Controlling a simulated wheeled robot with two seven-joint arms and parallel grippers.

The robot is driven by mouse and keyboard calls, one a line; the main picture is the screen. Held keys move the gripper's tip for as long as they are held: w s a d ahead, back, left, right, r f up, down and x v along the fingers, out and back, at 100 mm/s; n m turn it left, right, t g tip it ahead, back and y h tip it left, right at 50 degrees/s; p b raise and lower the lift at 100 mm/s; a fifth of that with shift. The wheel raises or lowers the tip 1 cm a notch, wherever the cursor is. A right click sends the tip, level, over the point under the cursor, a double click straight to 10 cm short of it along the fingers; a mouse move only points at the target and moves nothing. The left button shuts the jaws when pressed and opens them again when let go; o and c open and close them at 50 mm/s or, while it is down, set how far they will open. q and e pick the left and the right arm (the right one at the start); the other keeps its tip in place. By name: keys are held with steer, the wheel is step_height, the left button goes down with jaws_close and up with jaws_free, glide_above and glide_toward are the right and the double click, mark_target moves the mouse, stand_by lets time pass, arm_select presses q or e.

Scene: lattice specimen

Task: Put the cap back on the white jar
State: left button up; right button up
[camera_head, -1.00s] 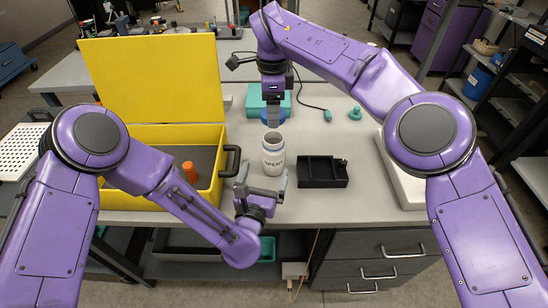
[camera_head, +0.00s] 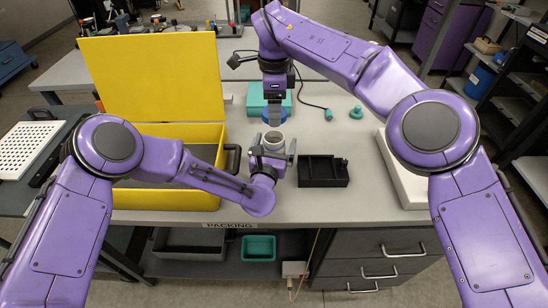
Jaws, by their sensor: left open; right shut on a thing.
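The white jar (camera_head: 275,139) stands upright and open-mouthed on the table; its lower part is hidden by my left gripper and wrist. My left gripper (camera_head: 275,151) is open, with one finger on each side of the jar. I cannot tell whether the fingers touch it. My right gripper (camera_head: 273,114) points down just behind and above the jar mouth. It is shut on a blue round cap (camera_head: 265,115), partly hidden by a grey finger. The cap is apart from the jar.
A black tray (camera_head: 323,184) lies right of the jar. An open yellow case (camera_head: 155,80) stands at the left, its handle near my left wrist. A teal box (camera_head: 256,98) and teal knob (camera_head: 356,112) are behind.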

arm_select(q)
steer(key=c, duration=1.5)
arm_select(e)
steer(key=shift+f, duration=0.1)
glide_above(274, 131)
steer(key=s, duration=0.3)
steer(key=shift+w+f, duration=0.15)
steer(key=shift+f, duration=1.05)
steer(key=shift+w+f, duration=0.1)
steer(key=shift+f, duration=1.1)
steer(key=shift+f, duration=0.1)
steer(key=shift+f, duration=0.8)
steer(key=shift+f, duration=0.5)
